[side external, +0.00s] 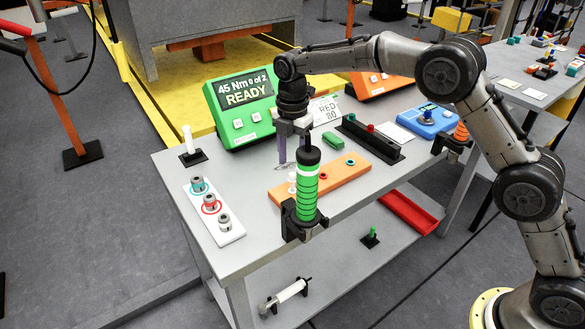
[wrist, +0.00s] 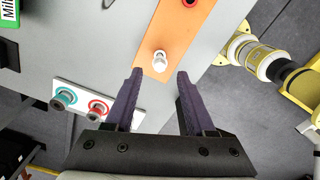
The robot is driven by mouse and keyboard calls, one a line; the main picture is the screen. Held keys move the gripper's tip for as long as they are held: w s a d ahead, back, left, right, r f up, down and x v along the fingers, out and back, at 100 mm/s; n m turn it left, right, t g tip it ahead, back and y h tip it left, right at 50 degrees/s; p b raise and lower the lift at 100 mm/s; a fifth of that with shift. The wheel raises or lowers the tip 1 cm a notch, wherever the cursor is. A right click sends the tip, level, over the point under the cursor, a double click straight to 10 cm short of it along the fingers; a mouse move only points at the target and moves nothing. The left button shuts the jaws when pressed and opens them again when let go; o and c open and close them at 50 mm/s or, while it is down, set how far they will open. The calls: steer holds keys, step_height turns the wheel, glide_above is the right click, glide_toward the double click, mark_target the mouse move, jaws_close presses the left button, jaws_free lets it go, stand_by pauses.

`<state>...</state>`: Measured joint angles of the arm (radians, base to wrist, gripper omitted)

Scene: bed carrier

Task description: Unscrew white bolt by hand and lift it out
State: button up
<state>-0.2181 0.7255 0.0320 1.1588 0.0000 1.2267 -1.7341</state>
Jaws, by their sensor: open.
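The white bolt (side external: 292,177) stands in the left end of the orange plate (side external: 335,176) on the grey table. In the wrist view the white bolt (wrist: 160,61) shows from above, centred just beyond the gap between my fingertips. My gripper (side external: 290,153) points down above the left end of the plate. Its two purple fingers (wrist: 160,73) are apart with nothing between them. The green-banded tool (side external: 307,185) partly covers the gripper and bolt area in the side view. Bolt and fingers appear apart; I cannot tell the exact height between them.
The green-banded tool stands in a black holder at the table's front edge, close to the bolt. A white strip (side external: 229,234) with several sockets lies left. A green display (side external: 240,108) reads "45 Nm 0 of 2 READY". A black rail (side external: 369,142) lies behind the plate.

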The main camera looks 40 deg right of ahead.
mark_target(292, 174)
steer(key=shift+f, duration=1.8)
steer(key=shift+c, duration=0.2)
jaws_close()
steer(key=shift+r, duration=0.35)
steer(key=shift+r, duration=3.45)
